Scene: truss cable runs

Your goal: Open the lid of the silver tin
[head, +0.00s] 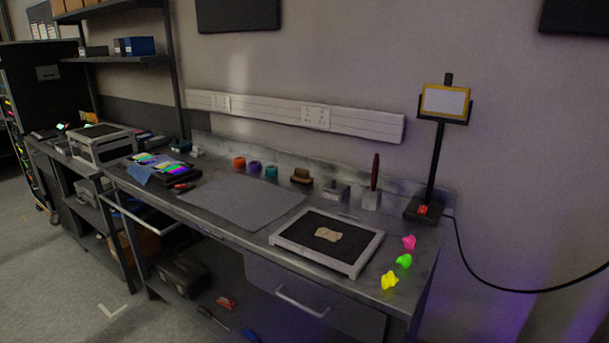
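A small silver metal box (336,191), which looks like the silver tin, sits on the workbench near its back edge. It stands between a brown brush-like block (301,176) and a metal block (371,201) with a dark red-handled tool upright in it. The tin is too small in this view to tell how its lid lies. Neither of my grippers is in view.
A grey mat (240,202) and a framed black tray (300,234) with a tan cloth-like piece lie in front. Pink (409,242), green (404,261) and yellow (390,280) pieces lie right. A stand (436,150) rises at the back right.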

